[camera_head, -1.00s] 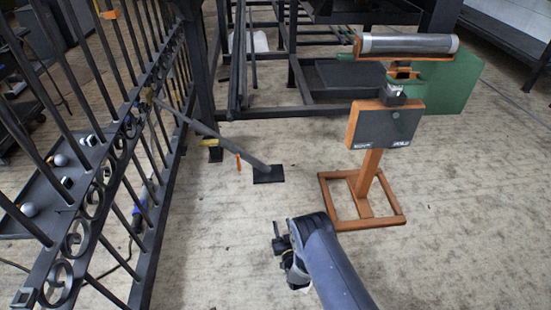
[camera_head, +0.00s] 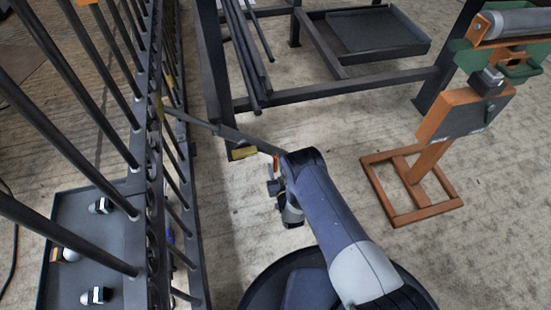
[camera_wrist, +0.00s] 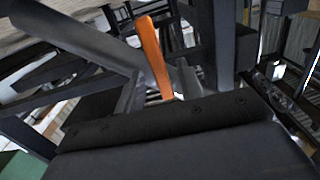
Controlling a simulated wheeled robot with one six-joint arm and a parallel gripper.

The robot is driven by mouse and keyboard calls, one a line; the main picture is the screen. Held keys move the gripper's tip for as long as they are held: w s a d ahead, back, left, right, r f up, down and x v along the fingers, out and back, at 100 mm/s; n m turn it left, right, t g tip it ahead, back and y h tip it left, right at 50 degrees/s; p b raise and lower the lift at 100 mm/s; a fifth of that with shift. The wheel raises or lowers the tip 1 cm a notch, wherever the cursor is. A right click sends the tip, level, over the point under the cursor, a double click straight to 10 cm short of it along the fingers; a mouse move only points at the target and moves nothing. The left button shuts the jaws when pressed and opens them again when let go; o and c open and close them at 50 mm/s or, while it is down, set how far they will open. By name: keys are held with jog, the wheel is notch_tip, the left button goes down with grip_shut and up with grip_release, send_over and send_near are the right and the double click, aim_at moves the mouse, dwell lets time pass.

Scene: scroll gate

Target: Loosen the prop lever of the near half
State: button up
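The black scroll gate (camera_head: 160,170) stands at the left of the head view. A grey prop bar (camera_head: 215,128) slopes down from it to the right; its lower end is hidden behind my arm. The orange prop lever (camera_head: 276,161) shows as a small piece beside my arm. In the wrist view the orange lever (camera_wrist: 153,55) stands up, slightly tilted, just beyond the dark gripper body. My gripper (camera_head: 274,187) is just below the lever in the head view. Its fingers are mostly hidden, so I cannot tell whether they are open or touch the lever.
A dark metal rack (camera_head: 340,88) with long bars stands behind the prop. An orange-framed stand (camera_head: 415,215) with a dark box and a roller is at the right. A dark tray (camera_head: 60,240) with small items lies left of the gate.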

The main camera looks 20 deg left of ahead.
jog(key=shift+w, duration=0.15)
jog(key=shift+c, duration=0.3)
grip_shut()
